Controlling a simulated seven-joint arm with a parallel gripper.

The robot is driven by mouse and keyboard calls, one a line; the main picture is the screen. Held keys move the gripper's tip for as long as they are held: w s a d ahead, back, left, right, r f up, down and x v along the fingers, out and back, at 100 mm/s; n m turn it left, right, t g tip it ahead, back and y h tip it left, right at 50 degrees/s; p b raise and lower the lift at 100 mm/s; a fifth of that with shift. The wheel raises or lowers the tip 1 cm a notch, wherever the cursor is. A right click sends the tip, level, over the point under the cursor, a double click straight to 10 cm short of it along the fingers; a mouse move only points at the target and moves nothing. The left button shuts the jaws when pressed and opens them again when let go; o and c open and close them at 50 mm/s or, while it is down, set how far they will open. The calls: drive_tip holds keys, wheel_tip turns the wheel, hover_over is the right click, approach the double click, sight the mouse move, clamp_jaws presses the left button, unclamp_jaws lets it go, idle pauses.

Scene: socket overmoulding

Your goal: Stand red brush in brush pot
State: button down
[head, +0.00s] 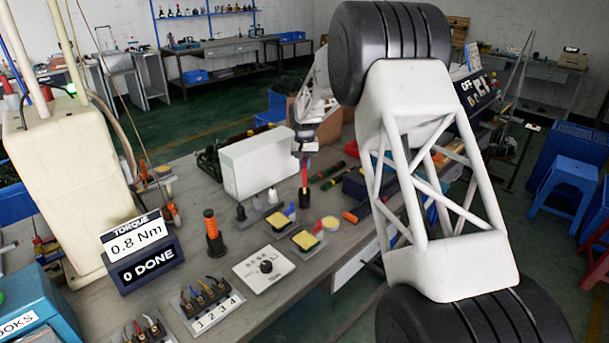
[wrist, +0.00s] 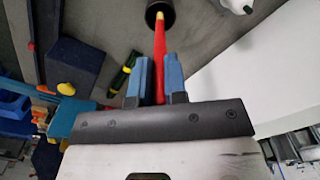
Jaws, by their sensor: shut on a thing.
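The red brush (wrist: 159,50) is held in my gripper (wrist: 160,80), between its two blue fingers. Its yellow end points away from the gripper. In the head view, the red brush (head: 305,173) hangs about upright below my gripper (head: 304,153). A black round cup, which looks like the brush pot (head: 304,199), stands on the bench directly under the brush. In the wrist view, the brush's yellow end overlaps the mouth of the pot (wrist: 168,16). I cannot tell whether the end is inside the pot or just above it.
A white box (head: 257,165) stands close to the left of the brush. Two yellow pads (head: 305,240) and a small round tub (head: 331,224) lie in front of the pot. An orange-handled tool (head: 213,232) stands at left. Screwdrivers lie on the bench to the right.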

hover_over(305, 187)
drive_tip(key=shift+w+a+f, duration=0.1)
drive_tip(key=shift+w+f, duration=0.05)
drive_tip(key=shift+f, duration=1.1)
drive_tip(key=shift+w+f, duration=0.15)
drive_tip(key=shift+f, duration=1.15)
drive_tip(key=c, duration=1.1)
unclamp_jaws()
drive_tip(key=shift+c, duration=0.2)
wheel_tip(305, 187, up, 12)
drive_tip(key=shift+r, duration=0.15)
